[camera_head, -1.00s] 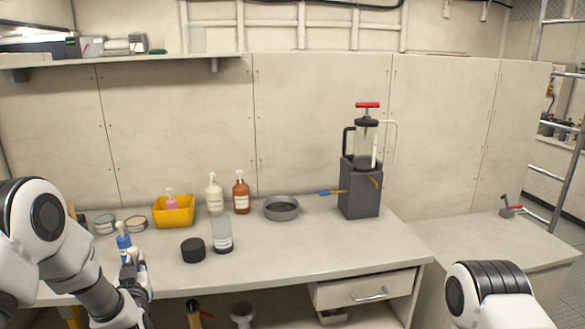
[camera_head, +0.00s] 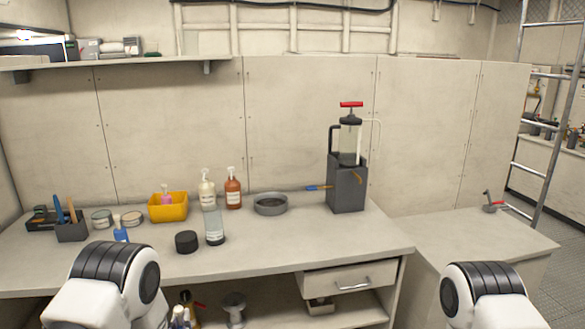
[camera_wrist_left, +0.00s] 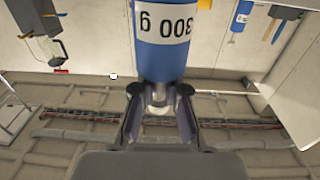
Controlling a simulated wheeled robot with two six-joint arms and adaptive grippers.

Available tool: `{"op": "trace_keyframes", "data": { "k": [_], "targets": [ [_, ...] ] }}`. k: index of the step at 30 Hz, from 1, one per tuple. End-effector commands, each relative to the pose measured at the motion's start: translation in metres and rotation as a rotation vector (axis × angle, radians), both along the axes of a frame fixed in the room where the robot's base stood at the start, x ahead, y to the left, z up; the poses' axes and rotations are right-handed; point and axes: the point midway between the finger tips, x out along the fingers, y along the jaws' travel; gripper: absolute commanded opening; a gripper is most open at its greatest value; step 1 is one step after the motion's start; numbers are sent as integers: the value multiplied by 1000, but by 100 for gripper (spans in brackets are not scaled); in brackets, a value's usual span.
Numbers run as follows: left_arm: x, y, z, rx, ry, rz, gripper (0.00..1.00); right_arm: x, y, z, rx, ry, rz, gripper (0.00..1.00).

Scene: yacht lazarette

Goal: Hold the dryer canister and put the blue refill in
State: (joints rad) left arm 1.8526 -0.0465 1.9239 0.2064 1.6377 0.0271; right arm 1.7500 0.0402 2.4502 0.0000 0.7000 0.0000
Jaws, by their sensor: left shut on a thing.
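The blue refill (camera_wrist_left: 160,55), a blue cylinder with a white band reading 300 g upside down, fills the top middle of the left wrist view. My left gripper (camera_wrist_left: 158,103) is shut on its narrow grey neck; the body extends past the fingertips. In the head view I cannot make out this gripper or the refill clearly behind my left arm. A clear canister with a dark base (camera_head: 214,228), likely the dryer canister, stands upright on the bench. A round black cap (camera_head: 186,242) lies left of it. My right gripper is out of view.
The grey pump unit (camera_head: 346,184) stands to the right. Bench room is clear in front of the dish.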

Motion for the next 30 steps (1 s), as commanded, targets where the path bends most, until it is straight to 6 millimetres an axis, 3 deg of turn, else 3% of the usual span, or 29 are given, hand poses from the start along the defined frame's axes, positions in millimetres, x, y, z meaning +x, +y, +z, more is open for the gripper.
{"op": "trace_keyframes", "data": {
  "k": [3,8,12,20,24,25,29,30],
  "targets": [
    [-22,-36,-20,1,4,-77,0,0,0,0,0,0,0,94],
    [-43,-68,-17,2,-2,-152,0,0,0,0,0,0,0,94],
    [-47,-70,-1,1,-2,-162,0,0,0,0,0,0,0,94],
    [-46,-69,1,0,-1,-162,0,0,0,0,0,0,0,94],
    [-70,-70,12,1,3,-162,0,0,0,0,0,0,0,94],
    [-77,-70,16,1,3,-163,0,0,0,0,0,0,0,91],
    [-90,-69,23,1,-2,-161,0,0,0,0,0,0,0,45],
    [-89,-69,23,1,-2,-160,0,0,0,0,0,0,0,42]
  ]
}}
